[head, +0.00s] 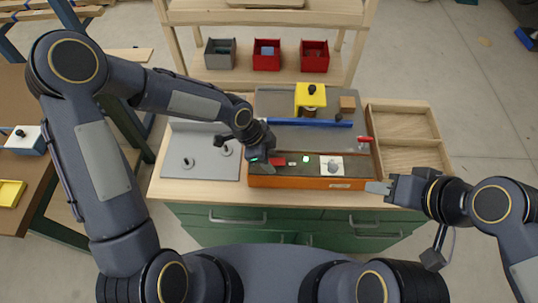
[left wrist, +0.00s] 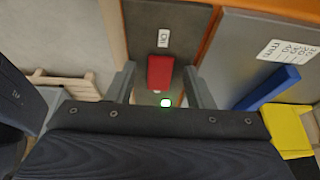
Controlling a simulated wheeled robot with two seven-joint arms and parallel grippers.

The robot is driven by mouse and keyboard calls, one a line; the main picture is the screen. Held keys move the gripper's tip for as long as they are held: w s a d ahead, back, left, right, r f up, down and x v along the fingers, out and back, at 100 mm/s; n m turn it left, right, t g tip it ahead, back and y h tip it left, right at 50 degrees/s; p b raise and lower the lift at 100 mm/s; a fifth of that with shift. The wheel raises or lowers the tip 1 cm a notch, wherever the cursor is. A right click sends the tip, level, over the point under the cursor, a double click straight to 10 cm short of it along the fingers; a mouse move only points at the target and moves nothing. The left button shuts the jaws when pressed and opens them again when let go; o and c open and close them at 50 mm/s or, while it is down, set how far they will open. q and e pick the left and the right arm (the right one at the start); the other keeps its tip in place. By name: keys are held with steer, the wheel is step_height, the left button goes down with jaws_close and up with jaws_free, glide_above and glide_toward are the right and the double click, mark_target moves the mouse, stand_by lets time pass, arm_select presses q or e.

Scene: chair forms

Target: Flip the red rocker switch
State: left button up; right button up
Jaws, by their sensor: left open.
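The red rocker switch (head: 279,161) sits on the orange-sided panel (head: 315,182), at its left part. The green lamp also glows in the head view (head: 306,159). My right gripper (head: 379,188) hovers by the panel's right front corner; its jaw opening is unclear.
A white plate with a grey knob (head: 332,167) is right of the lamp. Behind lie a blue bar (head: 310,123) and a yellow block (head: 310,96). A grey plate (head: 200,152) lies left, an empty wooden tray (head: 408,160) right. Bins (head: 267,55) stand on the back shelf.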

arm_select(q)
steer(key=c, duration=1)
steer(key=shift+d+y+b, duration=0.3)
steer(key=shift+y+b, duration=0.5)
steer(key=shift+b, duration=0.1)
steer(key=shift+d+r+y+b, duration=0.2)
steer(key=shift+y+b, duration=0.2)
steer(key=shift+y, duration=0.4)
steer(key=shift+r+y, duration=0.1)
steer(key=shift+y, duration=0.4)
steer(key=o, duration=1)
